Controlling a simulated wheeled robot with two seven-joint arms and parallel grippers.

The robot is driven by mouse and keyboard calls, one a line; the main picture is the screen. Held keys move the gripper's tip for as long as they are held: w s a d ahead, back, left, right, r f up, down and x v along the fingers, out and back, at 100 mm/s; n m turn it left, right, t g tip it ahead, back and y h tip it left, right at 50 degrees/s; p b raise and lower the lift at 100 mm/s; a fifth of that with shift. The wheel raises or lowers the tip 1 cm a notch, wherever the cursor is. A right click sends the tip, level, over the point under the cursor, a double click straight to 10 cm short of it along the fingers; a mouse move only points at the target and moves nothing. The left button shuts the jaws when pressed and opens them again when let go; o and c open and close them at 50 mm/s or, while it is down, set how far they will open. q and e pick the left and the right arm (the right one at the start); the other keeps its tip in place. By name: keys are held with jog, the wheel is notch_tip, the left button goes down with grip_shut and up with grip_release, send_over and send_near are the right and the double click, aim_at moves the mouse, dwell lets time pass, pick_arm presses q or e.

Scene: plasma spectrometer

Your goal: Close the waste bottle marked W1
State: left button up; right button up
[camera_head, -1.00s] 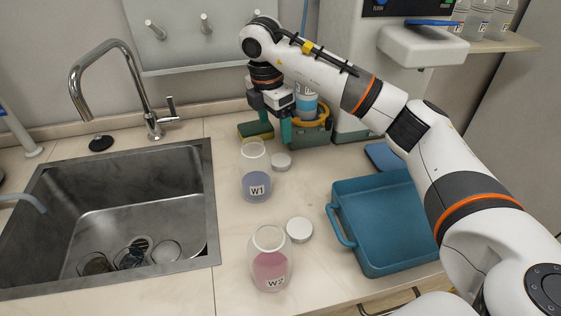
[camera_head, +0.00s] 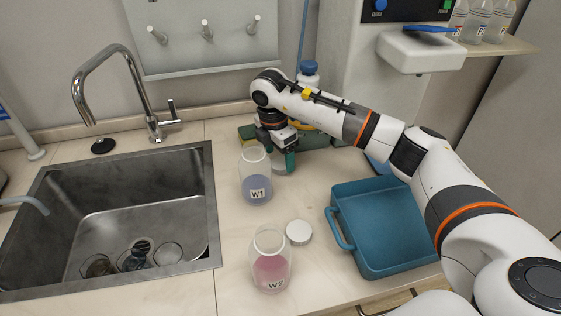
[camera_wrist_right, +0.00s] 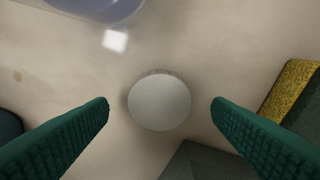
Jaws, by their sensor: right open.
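The waste bottle W1 (camera_head: 257,187) stands upright and uncapped on the counter, with bluish liquid inside. A round white cap (camera_wrist_right: 160,102) lies flat on the counter beside it. In the right wrist view the cap sits between the green fingers of my right gripper (camera_wrist_right: 160,108), with a gap on both sides. My right gripper (camera_head: 278,160) is open, pointing down over the cap just behind and right of W1. In the head view the gripper mostly hides the cap. The base of W1 shows at the top of the right wrist view (camera_wrist_right: 95,8). My left gripper is not in view.
Bottle W2 (camera_head: 270,270) with pink liquid stands open in front, a second white cap (camera_head: 299,232) beside it. A blue tray (camera_head: 380,225) is at right, the sink (camera_head: 110,215) at left. A yellow-green sponge (camera_head: 245,132) lies behind the gripper.

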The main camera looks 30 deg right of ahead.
aim_at(280, 163)
jog(key=shift+d+f, duration=0.15)
jog(key=shift+f, duration=0.8)
jog(key=c, duration=1)
jog(key=shift+c, duration=0.2)
notch_tip(280, 163, up, 10)
jog(key=b, duration=0.1)
